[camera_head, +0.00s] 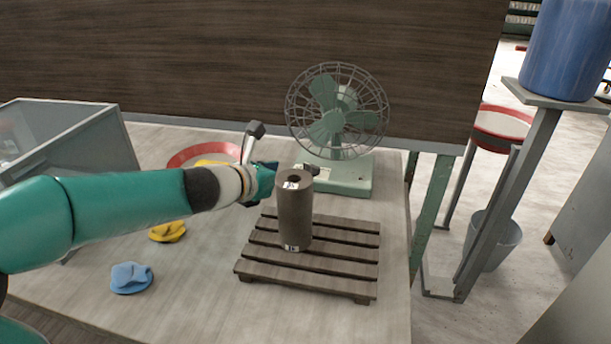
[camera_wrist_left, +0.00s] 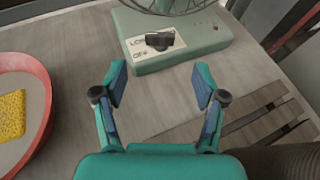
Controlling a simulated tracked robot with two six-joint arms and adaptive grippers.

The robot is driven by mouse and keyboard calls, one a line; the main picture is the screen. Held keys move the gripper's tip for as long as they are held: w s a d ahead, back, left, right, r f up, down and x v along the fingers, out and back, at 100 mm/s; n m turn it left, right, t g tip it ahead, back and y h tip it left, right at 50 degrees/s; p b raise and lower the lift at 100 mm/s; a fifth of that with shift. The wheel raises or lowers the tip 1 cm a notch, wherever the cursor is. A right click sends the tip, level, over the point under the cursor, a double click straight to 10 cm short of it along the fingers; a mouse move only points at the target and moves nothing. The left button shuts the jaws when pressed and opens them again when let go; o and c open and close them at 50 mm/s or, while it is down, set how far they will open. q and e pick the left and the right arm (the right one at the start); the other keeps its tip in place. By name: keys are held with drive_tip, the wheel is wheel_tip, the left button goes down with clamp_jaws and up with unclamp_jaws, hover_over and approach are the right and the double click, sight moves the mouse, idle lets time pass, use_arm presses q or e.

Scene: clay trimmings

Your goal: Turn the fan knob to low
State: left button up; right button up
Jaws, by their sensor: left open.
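The pale green fan (camera_head: 338,122) stands at the back right of the table, its wire cage above a boxy base (camera_head: 348,183). The dark fan knob (camera_wrist_left: 160,41) sits on a white label on the base in the left wrist view. The label reads LOW at the knob's left and OFF below that; the knob's exact setting is hard to tell. My left gripper (camera_wrist_left: 159,84) is open and empty, its fingertips apart on either side in front of the base, not touching the knob. In the head view the gripper (camera_head: 264,180) is just left of the base. My right gripper is not in view.
A brown cylinder (camera_head: 295,215) stands on a slatted wooden rack (camera_head: 350,268) in front of the fan.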

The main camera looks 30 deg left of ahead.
sight(309, 167)
use_arm(q)
drive_tip(key=b+x, duration=0.1)
drive_tip(key=x, duration=0.7)
drive_tip(key=shift+r, duration=0.1)
drive_tip(key=c, duration=1.1)
drive_tip(key=shift+r+p, duration=0.1)
drive_tip(key=shift+p, duration=0.3)
drive_tip(key=shift+c, duration=0.2)
drive_tip(key=m+g+h+p, duration=0.1)
drive_tip(key=m+h+p, duration=0.1)
drive_tip(key=p, duration=0.2)
drive_tip(key=m+h+p, duration=0.1)
drive_tip(key=h+p, duration=0.1)
drive_tip(key=p, duration=0.2)
drive_tip(key=a+m+g+h+p, duration=0.1)
drive_tip(key=m+p, duration=0.1)
drive_tip(key=p, duration=0.3)
drive_tip(key=shift+w+r+m+g+h, duration=0.1)
drive_tip(key=shift+w+m+g+h, duration=0.2)
drive_tip(key=shift+h, duration=0.1)
drive_tip(key=shift+m+h+p, duration=0.3)
drive_tip(key=shift+h+p, duration=0.1)
drive_tip(key=shift+p, duration=0.15)
drive_tip(key=o, duration=1.1)
